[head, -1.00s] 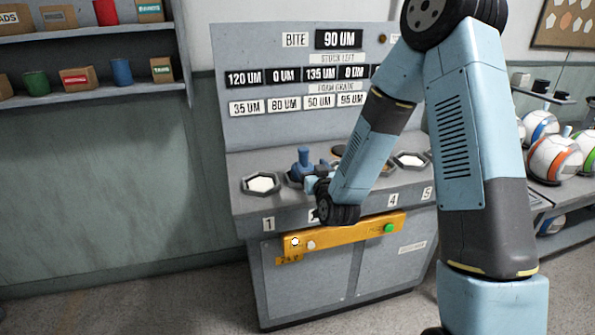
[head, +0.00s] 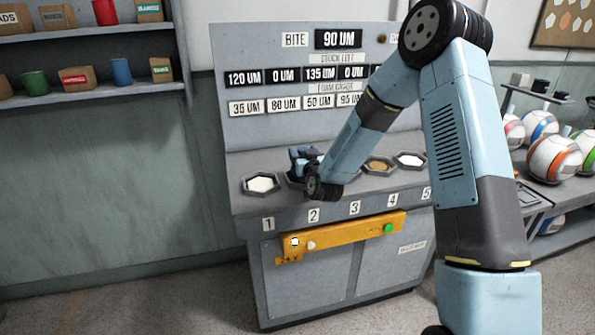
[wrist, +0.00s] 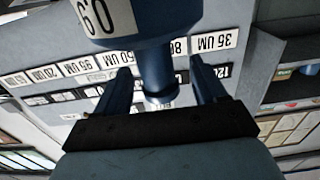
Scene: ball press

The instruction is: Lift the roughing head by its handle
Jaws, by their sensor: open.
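The roughing head (wrist: 150,18) is blue with a white number label and fills the top of the wrist view. Its handle (wrist: 154,72) is a blue post with a wider knob at its end. My gripper (wrist: 161,75) is open, with one finger on each side of the handle and visible gaps between them. In the head view my gripper (head: 308,164) is at the second hexagonal station of the press, and my wrist and fingers largely hide the roughing head there.
White-filled hexagonal wells (head: 261,184) and a tan one (head: 379,165) lie beside that station on the press's deck. A yellow bar (head: 340,236) with a green button crosses the front. The upright display panel (head: 262,103) stands behind. Balls (head: 553,157) sit on a rack at right.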

